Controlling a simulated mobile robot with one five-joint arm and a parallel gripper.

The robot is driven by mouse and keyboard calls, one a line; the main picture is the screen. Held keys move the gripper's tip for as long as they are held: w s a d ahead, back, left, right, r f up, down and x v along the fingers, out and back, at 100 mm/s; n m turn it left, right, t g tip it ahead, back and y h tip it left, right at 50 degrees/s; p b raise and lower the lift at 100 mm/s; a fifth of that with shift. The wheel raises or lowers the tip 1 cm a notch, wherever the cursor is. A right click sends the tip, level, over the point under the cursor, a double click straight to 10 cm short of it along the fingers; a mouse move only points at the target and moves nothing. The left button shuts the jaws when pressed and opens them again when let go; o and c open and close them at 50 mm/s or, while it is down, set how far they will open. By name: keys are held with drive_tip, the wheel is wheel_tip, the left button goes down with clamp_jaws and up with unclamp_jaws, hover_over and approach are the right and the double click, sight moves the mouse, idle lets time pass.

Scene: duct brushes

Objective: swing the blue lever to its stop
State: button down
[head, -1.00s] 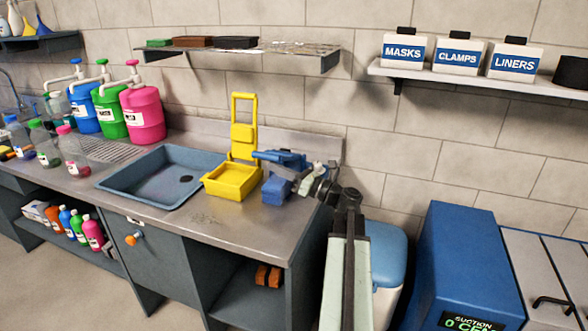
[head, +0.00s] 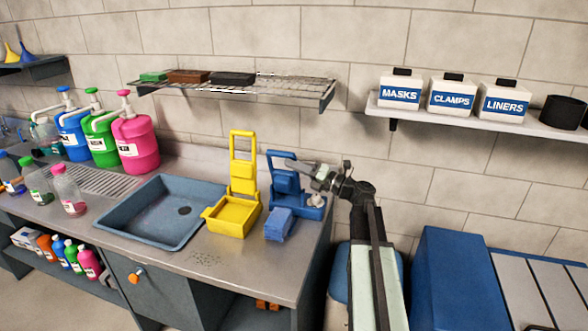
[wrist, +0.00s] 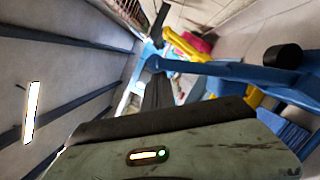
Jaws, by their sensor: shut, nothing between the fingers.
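The blue lever (head: 282,155) belongs to a blue dispenser-like device (head: 287,184) at the right end of the metal counter. The lever stands raised at the back of the device, its top bar level with the middle of the yellow frame beside it. My gripper (head: 314,172) is shut and empty, at the right side of the lever's upper part; whether it touches is unclear. In the wrist view a blue bar (wrist: 225,70) crosses close beyond my gripper, with a black knob (wrist: 283,56) near its right end. My gripper hides part of the device.
A yellow device (head: 236,212) of similar shape stands just left. A blue block (head: 279,224) lies in front of the blue device. A sink (head: 150,226) is further left. A wire shelf (head: 290,90) hangs above, and a blue machine (head: 455,285) stands right of the counter.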

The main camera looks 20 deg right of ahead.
drive_tip(key=w+d, duration=0.1)
drive_tip(key=w, duration=0.1)
drive_tip(key=w+d+r+p, duration=0.1)
drive_tip(key=w, duration=0.1)
drive_tip(key=w+d+r+p, duration=0.1)
drive_tip(key=w+d, duration=0.1)
drive_tip(key=shift+r, duration=0.25)
drive_tip(key=shift+w+d+r, duration=0.1)
drive_tip(key=shift+w+d, duration=0.8)
drive_tip(key=shift+d, duration=0.1)
